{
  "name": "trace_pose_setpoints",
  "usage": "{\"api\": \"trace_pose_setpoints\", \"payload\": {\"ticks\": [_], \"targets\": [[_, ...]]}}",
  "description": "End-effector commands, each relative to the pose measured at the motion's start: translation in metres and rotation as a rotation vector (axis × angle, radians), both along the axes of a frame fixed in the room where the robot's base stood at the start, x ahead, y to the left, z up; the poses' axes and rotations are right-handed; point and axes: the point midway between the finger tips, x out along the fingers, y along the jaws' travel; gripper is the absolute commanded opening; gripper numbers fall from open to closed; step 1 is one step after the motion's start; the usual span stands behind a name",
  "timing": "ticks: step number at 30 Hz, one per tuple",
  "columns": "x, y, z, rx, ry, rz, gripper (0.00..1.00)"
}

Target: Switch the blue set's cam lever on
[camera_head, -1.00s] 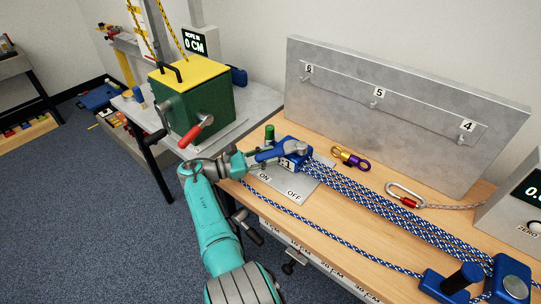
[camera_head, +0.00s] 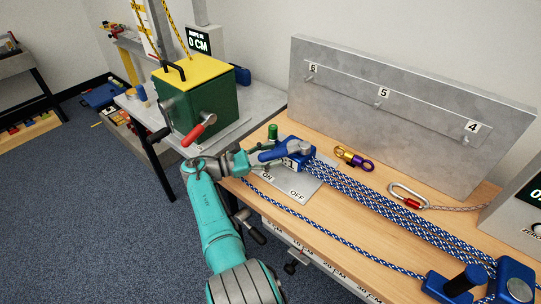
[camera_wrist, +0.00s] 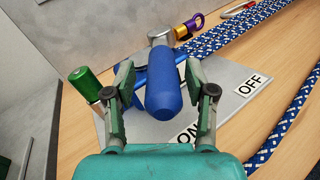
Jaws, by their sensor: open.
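The blue set's cam lever (camera_head: 274,154) has a rounded blue handle and a grey pivot on top of the blue block (camera_head: 293,158). In the wrist view the lever handle (camera_wrist: 163,88) points toward me, between my two fingers. My gripper (camera_head: 256,158) is open around it, with gaps visible on both sides in the wrist view (camera_wrist: 159,88). The grey ON/OFF plate (camera_head: 287,188) lies below; its ON label (camera_wrist: 187,135) is partly hidden by my right finger. The handle's end lies nearer ON than OFF (camera_wrist: 252,85).
A green cylinder (camera_wrist: 85,84) stands close to my left finger. Blue-white ropes (camera_head: 385,213) run right from the block. A purple-and-gold swivel (camera_head: 353,158) and a red-and-silver carabiner (camera_head: 408,198) lie behind. A green box (camera_head: 203,105) stands on the left table.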

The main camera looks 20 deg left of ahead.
Motion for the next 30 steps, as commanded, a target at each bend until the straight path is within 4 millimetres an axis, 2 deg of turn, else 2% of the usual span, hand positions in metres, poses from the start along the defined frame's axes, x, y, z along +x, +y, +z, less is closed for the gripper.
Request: {"api": "trace_pose_setpoints", "payload": {"ticks": [8,18,24,30], "targets": [[0.000,0.000,0.026,0.004,-0.004,0.000,0.55],[0.000,0.000,0.083,0.003,-0.001,0.000,0.55],[0.000,0.000,0.097,0.002,-0.001,0.000,0.55],[0.001,0.000,0.098,0.001,-0.001,0.000,0.55]]}}
